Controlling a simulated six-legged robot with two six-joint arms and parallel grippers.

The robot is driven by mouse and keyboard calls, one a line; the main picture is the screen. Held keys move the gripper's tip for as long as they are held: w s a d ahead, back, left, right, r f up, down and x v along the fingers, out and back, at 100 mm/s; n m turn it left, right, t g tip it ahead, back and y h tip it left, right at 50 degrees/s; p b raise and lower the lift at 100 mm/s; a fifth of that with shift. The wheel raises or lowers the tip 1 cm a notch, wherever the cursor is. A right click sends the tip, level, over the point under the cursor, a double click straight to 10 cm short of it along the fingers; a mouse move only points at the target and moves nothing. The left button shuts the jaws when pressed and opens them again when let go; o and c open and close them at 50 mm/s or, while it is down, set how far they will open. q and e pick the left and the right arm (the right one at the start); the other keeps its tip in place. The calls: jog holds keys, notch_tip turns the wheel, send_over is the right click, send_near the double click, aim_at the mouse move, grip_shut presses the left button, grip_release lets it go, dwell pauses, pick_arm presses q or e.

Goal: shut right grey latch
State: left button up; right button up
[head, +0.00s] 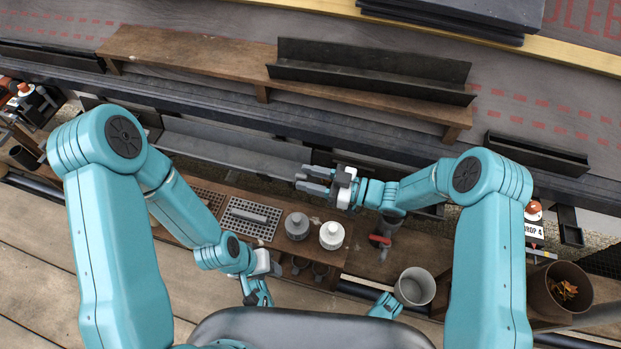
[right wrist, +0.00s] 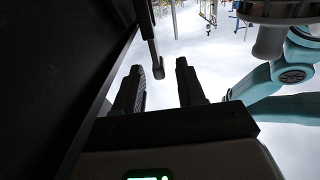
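My right gripper (head: 314,180) points left beside the grey gutter (head: 225,148) below the roof edge in the head view. Its two fingers are apart, also in the right wrist view (right wrist: 160,88). There a dark lever with a rounded end (right wrist: 152,50) shows just beyond and between the fingertips. It may be the right grey latch; the backlight hides its colour, and I cannot tell whether it touches a finger. No latch can be made out in the head view. My left gripper (head: 258,291) is low over the workbench; its fingers are too small to read.
A bin (head: 560,290) stands at right. A plank (head: 190,52) bearing a dark channel (head: 370,70) lies on the roof.

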jog(key=shift+c, duration=0.3)
grip_shut()
